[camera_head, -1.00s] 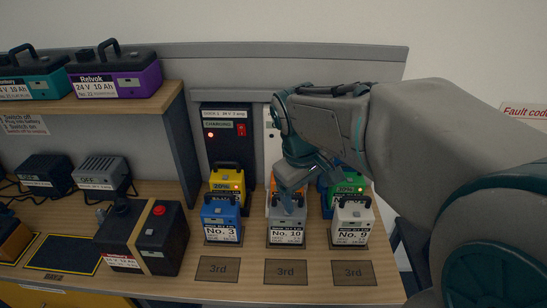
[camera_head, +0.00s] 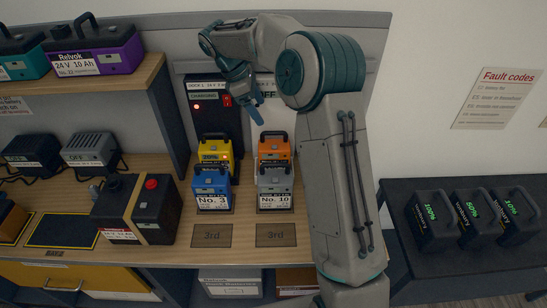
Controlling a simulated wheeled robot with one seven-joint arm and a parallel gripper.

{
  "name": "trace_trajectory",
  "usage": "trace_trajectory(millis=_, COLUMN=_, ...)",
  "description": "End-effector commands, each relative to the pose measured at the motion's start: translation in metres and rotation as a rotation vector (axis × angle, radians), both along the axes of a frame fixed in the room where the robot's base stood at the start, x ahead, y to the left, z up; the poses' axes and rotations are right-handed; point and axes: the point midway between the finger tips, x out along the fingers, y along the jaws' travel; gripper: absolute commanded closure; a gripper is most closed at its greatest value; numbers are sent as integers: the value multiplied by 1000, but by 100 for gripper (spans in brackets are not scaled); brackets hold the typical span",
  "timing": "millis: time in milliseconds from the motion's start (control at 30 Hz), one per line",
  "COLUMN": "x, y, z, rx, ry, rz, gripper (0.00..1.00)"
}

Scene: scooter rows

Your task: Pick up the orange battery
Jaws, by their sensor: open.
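The orange battery (camera_head: 275,149) stands upright on the bench, with a dark carry handle on top. A grey battery labelled No. 10 (camera_head: 274,182) stands directly in front of it and hides its lower part.
A yellow battery (camera_head: 215,155) stands left of the orange one, with blue battery No. 3 (camera_head: 211,193) before it. A dark charger (camera_head: 214,115) stands behind. My arm covers the bench's right side. Several black batteries stand on a dark table (camera_head: 465,262) at right.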

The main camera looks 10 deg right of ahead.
Motion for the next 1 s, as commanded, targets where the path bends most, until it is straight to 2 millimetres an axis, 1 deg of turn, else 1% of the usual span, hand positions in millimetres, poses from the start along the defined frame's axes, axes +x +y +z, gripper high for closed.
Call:
trace_trajectory(millis=67, x=0, y=-3, z=-8, rx=-1, ry=5, rz=3, gripper=20)
trace_trajectory(millis=300, x=-5, y=-23, z=-50, rx=0, ry=8, rz=2, gripper=20)
trace_trajectory(millis=400, x=-6, y=-28, z=-65, rx=0, ry=5, rz=2, gripper=20)
trace_trajectory(millis=500, x=-6, y=-32, z=-74, rx=0, ry=4, rz=2, gripper=20)
trace_trajectory(millis=667, x=-8, y=-36, z=-83, rx=0, ry=5, rz=1, gripper=20)
trace_trajectory(millis=833, x=-15, y=-45, z=-106, rx=1, ry=8, rz=1, gripper=20)
trace_trajectory(millis=900, x=-15, y=-49, z=-115, rx=1, ry=4, rz=2, gripper=20)
trace_trajectory(millis=1000, x=-15, y=-52, z=-123, rx=1, ry=3, rz=2, gripper=20)
